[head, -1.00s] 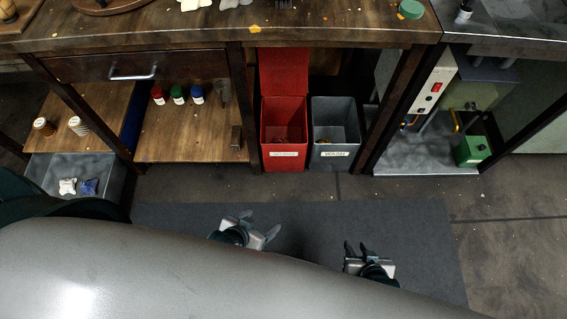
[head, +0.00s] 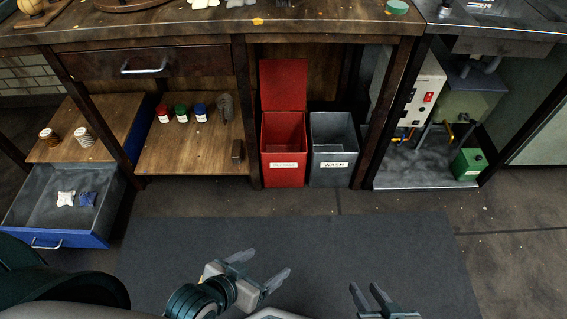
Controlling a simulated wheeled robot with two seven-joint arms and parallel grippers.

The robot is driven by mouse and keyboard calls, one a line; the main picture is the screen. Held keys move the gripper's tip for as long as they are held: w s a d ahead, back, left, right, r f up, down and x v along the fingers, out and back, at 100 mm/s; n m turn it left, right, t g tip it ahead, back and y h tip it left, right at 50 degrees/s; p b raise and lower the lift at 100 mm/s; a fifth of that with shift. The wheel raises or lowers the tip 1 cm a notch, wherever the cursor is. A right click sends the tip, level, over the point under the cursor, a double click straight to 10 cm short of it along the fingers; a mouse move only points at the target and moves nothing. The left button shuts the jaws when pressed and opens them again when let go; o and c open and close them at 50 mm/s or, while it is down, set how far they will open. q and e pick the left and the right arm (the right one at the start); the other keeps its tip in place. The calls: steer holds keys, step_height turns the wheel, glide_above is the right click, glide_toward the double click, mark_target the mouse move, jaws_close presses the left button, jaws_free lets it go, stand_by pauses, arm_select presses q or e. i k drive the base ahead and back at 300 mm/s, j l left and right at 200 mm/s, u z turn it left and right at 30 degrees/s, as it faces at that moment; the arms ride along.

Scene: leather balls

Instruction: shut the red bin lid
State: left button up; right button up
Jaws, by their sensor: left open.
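The red bin (head: 284,168) stands on the floor under the workbench, with a white label on its front. Its red lid (head: 284,85) stands upright at the back edge, so the bin is open at the top. My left gripper (head: 269,262) is open and empty above the dark mat, on the near side of the bin and well apart from it. My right gripper (head: 365,288) is at the bottom of the view, further right. Its two fingers are apart with nothing between them.
An open grey bin (head: 333,167) labelled WASH stands close beside the red bin on the right. An open blue drawer (head: 70,235) juts out at left. The mat (head: 330,238) is clear.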

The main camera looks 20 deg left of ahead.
mark_target(282, 83)
steer(key=i+j, duration=1.15)
steer(key=j, duration=0.1)
